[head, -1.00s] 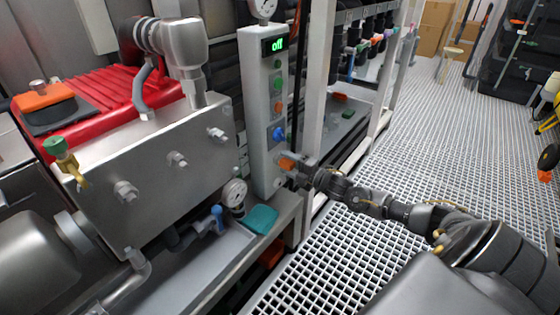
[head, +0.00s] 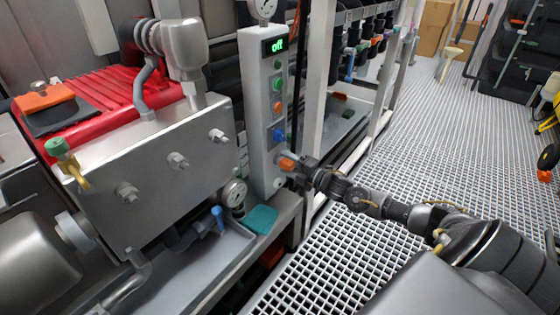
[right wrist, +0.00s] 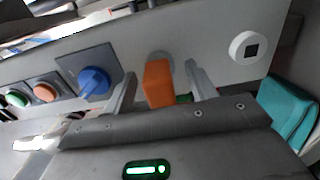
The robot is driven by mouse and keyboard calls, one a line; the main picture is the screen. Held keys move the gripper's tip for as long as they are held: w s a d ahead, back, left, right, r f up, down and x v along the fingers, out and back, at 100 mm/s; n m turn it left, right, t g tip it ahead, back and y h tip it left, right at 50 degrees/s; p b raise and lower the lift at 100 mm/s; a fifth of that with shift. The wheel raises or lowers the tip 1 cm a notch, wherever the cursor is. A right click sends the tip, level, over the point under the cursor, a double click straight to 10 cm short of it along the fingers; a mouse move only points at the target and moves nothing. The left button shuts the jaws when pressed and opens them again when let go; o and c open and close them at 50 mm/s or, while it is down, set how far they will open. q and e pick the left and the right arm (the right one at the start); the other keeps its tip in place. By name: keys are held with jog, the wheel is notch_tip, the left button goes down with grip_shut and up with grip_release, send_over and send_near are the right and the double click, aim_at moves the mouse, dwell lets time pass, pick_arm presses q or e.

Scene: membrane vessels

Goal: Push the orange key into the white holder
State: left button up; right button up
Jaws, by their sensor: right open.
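The orange key (right wrist: 158,84) is a small block standing out from the grey panel (right wrist: 205,40), in front of a round grey piece. In the head view the key (head: 286,163) shows low on the panel's front. The white holder (right wrist: 248,47), a round white ring with a dark square opening, is on the panel to the right of the key. The opening looks empty. My right gripper (right wrist: 160,72) is open, with one finger on each side of the key and small gaps visible. In the head view this gripper (head: 297,169) is at the panel. My left gripper is out of view.
A blue knob (right wrist: 95,82) is left of the key, with orange and green buttons further left. The panel's display (head: 274,45) reads "off". A teal object (head: 261,219) lies on the ledge below. Shelf posts stand close behind my right arm. The grated floor is open.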

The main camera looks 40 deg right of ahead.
aim_at(293, 167)
jog(key=shift+c, duration=0.5)
grip_shut()
jog(key=shift+p+v, duration=1.75)
jog(key=shift+v, duration=1.25)
